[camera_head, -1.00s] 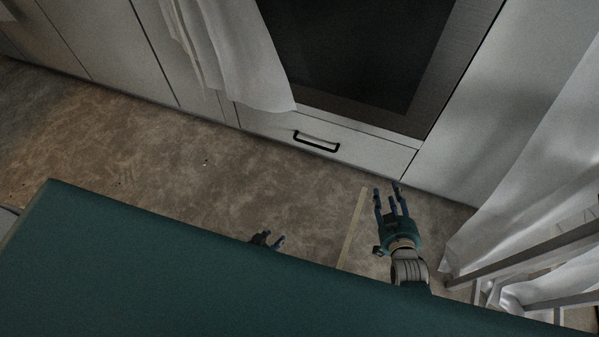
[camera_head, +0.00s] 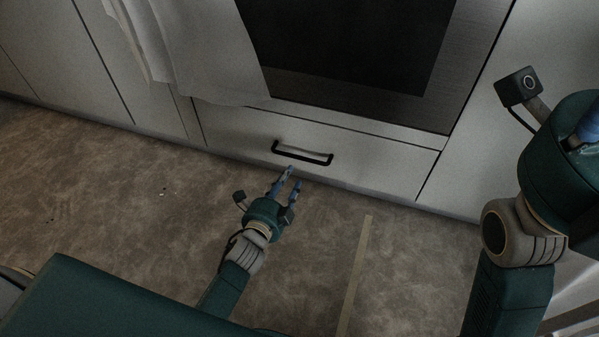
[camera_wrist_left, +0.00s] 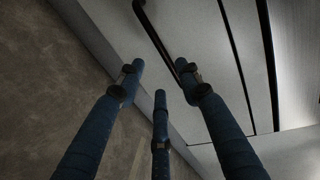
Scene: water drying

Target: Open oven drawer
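The oven drawer (camera_head: 375,166) is a pale front panel below the dark oven, and it looks closed. Its black bar handle (camera_head: 302,155) is on the panel; in the left wrist view the handle (camera_wrist_left: 157,35) runs from the top edge down towards the right finger. My left gripper (camera_head: 293,177) is just below and in front of the handle, with its blue fingers spread and empty. In the left wrist view the open fingers (camera_wrist_left: 160,75) show nothing between them. My right gripper (camera_head: 588,128) is raised at the right edge, mostly cut off, so its opening is unclear.
A white cloth (camera_head: 205,50) hangs left of the oven door (camera_head: 350,40). Pale cabinet fronts (camera_head: 60,60) stand on both sides. The brown floor (camera_head: 120,180) in front of the drawer is clear apart from a pale strip (camera_head: 355,275).

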